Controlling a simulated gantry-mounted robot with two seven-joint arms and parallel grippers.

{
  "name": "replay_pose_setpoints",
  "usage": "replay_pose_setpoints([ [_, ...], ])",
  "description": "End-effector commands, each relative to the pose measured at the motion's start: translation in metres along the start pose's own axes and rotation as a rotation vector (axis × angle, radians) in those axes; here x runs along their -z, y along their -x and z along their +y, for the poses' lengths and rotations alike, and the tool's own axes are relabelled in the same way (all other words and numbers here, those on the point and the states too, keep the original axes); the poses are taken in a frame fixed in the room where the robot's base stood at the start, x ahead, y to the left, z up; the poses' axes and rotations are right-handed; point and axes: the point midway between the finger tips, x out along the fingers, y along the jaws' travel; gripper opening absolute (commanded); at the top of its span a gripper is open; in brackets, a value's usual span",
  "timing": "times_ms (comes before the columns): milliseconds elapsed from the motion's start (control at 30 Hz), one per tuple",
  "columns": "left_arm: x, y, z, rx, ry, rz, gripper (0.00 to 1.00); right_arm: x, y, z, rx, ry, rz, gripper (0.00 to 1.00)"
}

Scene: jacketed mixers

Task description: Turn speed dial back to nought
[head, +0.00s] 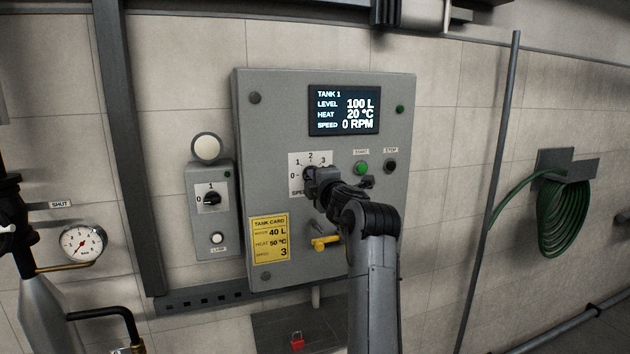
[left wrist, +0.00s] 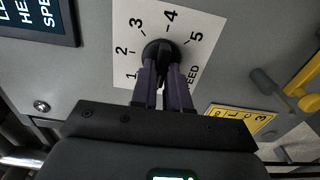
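The black speed dial (head: 309,173) sits on a white number plate (head: 294,160) on the grey control panel (head: 270,130). My left gripper (head: 316,182) reaches it from below right and partly hides it in the head view. In the left wrist view the dial (left wrist: 161,50) is at the fingertips (left wrist: 161,68), with one finger on each side of its grip bar. The fingers look closed on it. Numbers 1 to 5 show around it; where its pointer stands cannot be told. The display (head: 344,110) reads 100 L, 20 °C, 0 RPM. My right gripper is out of view.
Right of the dial are a green start button (head: 361,168) and a dark stop button (head: 390,166). Below are a yellow tank card (head: 269,240) and a yellow-handled lever (head: 325,243). A switch box (head: 212,208) stands left. A vertical pipe (head: 487,190) and green hose (head: 563,220) are right.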

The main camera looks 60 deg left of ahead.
Motion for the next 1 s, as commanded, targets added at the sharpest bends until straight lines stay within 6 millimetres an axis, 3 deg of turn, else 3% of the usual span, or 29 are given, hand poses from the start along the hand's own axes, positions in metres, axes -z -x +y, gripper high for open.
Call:
replay_pose_setpoints([
  [33,0.0,0.0,0.001,-0.001,0.0,0.0,0.23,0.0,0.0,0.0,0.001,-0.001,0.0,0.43],
  [133,0.0,0.0,0.0,0.0,0.0,0.0,0.38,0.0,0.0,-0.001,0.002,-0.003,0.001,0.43],
  [567,-0.001,0.008,-0.001,-0.001,-0.002,-0.001,0.38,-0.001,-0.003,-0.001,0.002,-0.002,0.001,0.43],
  [1000,-0.001,0.078,-0.003,0.0,0.0,-0.003,0.38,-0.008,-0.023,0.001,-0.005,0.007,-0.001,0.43],
])
